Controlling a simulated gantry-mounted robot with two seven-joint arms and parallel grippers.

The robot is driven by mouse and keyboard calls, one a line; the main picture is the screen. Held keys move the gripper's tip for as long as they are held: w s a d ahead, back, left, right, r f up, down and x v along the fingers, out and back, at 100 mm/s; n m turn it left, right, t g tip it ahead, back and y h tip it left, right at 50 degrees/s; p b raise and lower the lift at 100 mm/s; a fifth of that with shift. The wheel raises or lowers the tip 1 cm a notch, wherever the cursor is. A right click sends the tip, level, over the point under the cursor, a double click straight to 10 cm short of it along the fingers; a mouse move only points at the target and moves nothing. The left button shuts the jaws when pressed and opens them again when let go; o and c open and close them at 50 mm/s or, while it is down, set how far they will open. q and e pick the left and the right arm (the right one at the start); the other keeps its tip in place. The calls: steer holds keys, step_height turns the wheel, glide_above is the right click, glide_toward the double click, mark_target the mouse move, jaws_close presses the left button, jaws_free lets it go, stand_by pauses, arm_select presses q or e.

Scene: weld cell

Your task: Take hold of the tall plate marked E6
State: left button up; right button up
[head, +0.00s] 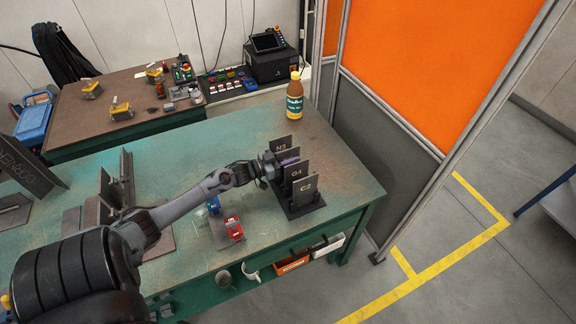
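Several dark upright plates stand in a dark rack (302,210) at the right end of the green table. The readable marks are N3 on the rear plate (282,146), what looks like G4 on a middle one (297,172), and C2 on the front one (306,187). I cannot read an E6 mark; a plate between N3 and G4 is partly covered by my gripper. My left gripper (271,167) is at the left edge of the plates, near that covered plate. Its fingers are too small and overlapped to tell open or shut. My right gripper is not in view.
A juice bottle (295,96) stands behind the rack. Red (234,228) and blue (214,205) small items lie on the table left of it. Angled metal plates (112,190) stand further left. An orange partition (432,62) rises to the right.

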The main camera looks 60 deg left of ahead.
arm_select(q)
jaws_close()
stand_by(1.1)
steer(key=shift+r, duration=0.15)
